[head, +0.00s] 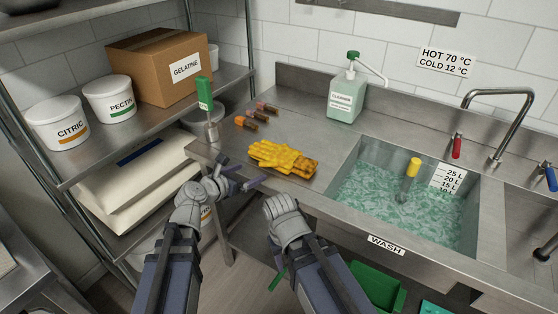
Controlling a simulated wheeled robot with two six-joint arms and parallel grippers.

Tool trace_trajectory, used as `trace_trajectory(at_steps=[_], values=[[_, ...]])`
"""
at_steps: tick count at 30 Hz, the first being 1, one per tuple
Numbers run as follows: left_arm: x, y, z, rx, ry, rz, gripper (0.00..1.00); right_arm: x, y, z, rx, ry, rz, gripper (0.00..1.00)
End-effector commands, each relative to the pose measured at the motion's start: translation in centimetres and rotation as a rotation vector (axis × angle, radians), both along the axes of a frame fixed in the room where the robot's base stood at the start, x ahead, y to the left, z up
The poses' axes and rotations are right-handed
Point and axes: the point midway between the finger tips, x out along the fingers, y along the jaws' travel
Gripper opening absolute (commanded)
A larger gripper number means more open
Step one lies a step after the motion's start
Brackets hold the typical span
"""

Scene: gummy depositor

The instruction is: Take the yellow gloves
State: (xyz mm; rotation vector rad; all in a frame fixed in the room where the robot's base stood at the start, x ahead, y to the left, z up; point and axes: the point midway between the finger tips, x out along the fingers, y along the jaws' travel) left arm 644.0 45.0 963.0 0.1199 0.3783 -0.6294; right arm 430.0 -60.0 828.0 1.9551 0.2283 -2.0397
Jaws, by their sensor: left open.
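The yellow gloves (275,155) lie in a flat pile on the steel counter, just left of the wash sink. The glove at the right end has brownish-orange patches. My left gripper (242,173) is open and empty at the counter's front edge, to the left of and nearer than the gloves. Its two dark fingers are spread apart and do not appear to touch the gloves. My right arm's wrist is in front of the counter, below the gloves; its fingers do not show.
The wash sink (340,172) holds greenish water and a yellow-topped tool (413,168). A cleaner pump bottle (346,97) stands behind it. A shelf with tubs and a gelatine box (160,65) is left.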

Motion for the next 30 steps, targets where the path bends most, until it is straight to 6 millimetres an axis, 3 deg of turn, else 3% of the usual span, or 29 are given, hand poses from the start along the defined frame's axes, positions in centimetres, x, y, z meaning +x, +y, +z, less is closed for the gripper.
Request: trace_trajectory(at_steps=[6, 14, 24, 30], values=[[1.7, -1.2, -1.0, 0.003, -0.001, -0.002, 1.00, 0.0, 0.0, -1.0, 0.000, 0.000, 0.000, 0.50], [2.3, -1.8, -1.3, 0.004, -0.001, -0.004, 1.00, 0.0, 0.0, -1.2, 0.000, 0.000, 0.000, 0.50], [5.5, -4.4, -3.0, 0.005, -0.001, -0.004, 1.00, 0.0, 0.0, -2.9, 0.000, 0.000, 0.000, 0.50], [5.5, -4.5, -2.8, 0.005, -0.001, -0.003, 1.00, 0.0, 0.0, -2.8, 0.000, 0.000, 0.000, 0.50]])
